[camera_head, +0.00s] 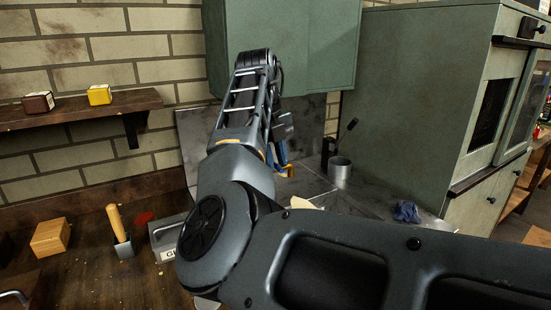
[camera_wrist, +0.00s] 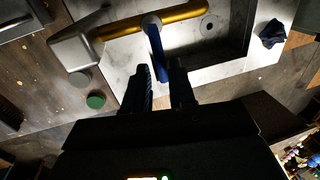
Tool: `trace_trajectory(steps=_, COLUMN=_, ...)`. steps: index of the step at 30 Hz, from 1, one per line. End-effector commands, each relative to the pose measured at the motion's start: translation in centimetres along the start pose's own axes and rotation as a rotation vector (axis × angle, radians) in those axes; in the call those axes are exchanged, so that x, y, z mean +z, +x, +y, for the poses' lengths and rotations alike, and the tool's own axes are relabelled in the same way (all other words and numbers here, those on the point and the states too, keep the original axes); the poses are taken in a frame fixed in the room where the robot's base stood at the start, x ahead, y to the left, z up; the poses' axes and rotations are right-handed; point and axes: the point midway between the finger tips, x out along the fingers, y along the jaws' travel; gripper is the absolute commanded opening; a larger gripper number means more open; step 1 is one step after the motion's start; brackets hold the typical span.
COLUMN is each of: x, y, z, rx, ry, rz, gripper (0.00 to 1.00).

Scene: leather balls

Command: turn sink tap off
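The sink tap shows in the wrist view as a brass pipe (camera_wrist: 185,13) with a grey end piece (camera_wrist: 75,45). A blue lever handle (camera_wrist: 156,50) hangs from a pale collar on the pipe. My gripper (camera_wrist: 160,68) is open, with its two dark fingers on either side of the lever's lower end. A gap shows between the fingers; I cannot tell whether either finger touches the lever. In the head view my arm covers most of the tap, and a small blue part (camera_head: 281,153) shows beside my wrist.
The sink basin (camera_wrist: 232,50) lies beyond the lever. A metal cup (camera_head: 340,172) and a crumpled blue cloth (camera_head: 406,212) stand right of the tap. A wooden block (camera_head: 50,237) and a wooden-handled tool (camera_head: 119,230) lie left. A green cabinet (camera_head: 415,90) stands at right.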

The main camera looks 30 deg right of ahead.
Motion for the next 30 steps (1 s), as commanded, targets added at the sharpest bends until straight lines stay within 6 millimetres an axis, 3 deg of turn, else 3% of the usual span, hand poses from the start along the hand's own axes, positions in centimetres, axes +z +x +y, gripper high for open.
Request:
trace_trajectory(steps=4, x=0.0, y=0.0, z=0.0, rx=-0.001, ry=0.0, rz=-0.001, gripper=0.38)
trace_trajectory(steps=14, x=0.1, y=-0.7, z=-0.1, rx=-0.001, ry=-0.001, rz=-0.003, gripper=0.38)
trace_trajectory(steps=24, x=0.1, y=-5.9, z=0.0, rx=-0.001, ry=0.0, rz=-0.004, gripper=0.38)
trace_trajectory(steps=30, x=0.0, y=-7.5, z=0.0, rx=-0.001, ry=0.0, rz=-0.001, gripper=0.38)
